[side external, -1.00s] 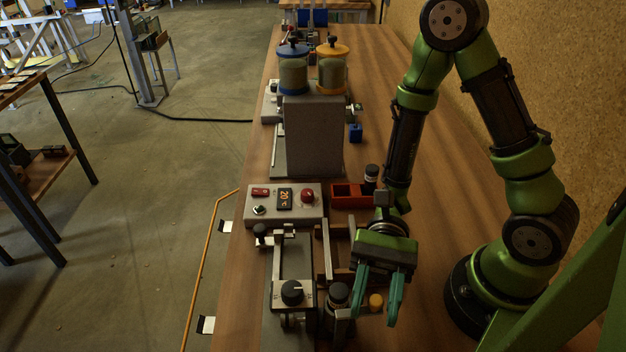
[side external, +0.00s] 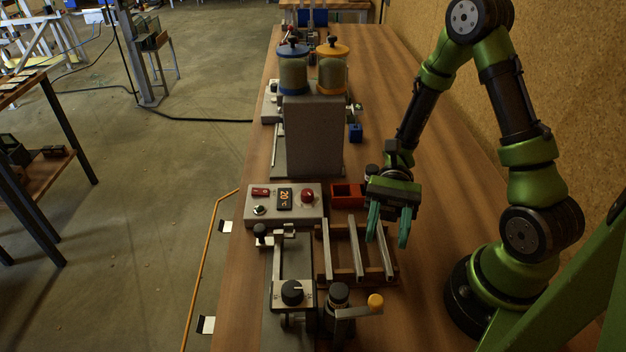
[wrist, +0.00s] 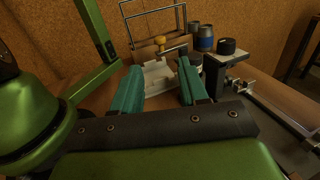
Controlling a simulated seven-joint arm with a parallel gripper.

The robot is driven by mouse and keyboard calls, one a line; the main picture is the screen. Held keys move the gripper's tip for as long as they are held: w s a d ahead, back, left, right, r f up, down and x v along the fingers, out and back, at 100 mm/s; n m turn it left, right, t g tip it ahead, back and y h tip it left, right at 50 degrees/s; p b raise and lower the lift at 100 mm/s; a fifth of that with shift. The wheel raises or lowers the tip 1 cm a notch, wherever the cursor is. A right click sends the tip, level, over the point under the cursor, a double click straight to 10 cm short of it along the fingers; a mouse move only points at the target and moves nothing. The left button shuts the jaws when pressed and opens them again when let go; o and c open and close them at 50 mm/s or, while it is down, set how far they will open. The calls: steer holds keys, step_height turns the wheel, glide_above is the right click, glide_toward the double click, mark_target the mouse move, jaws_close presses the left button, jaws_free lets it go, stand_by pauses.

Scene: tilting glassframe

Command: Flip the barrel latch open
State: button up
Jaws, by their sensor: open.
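My gripper (side external: 387,240) is open and empty, its teal fingers pointing down above the right side of the wooden rack with metal bars (side external: 354,250). In the wrist view its fingers (wrist: 160,75) are apart with nothing between them. I cannot tell for sure which part is the barrel latch.
A grey fixture with a black dial (side external: 292,291) stands left of the rack. A control box reading 20 (side external: 310,203) and a red bin (side external: 347,195) lie behind. A tall grey block (side external: 314,140) stands farther back.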

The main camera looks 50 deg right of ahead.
steer(key=v, duration=0.3)
steer(key=shift+w+d, duration=0.1)
steer(key=shift+d, duration=0.15)
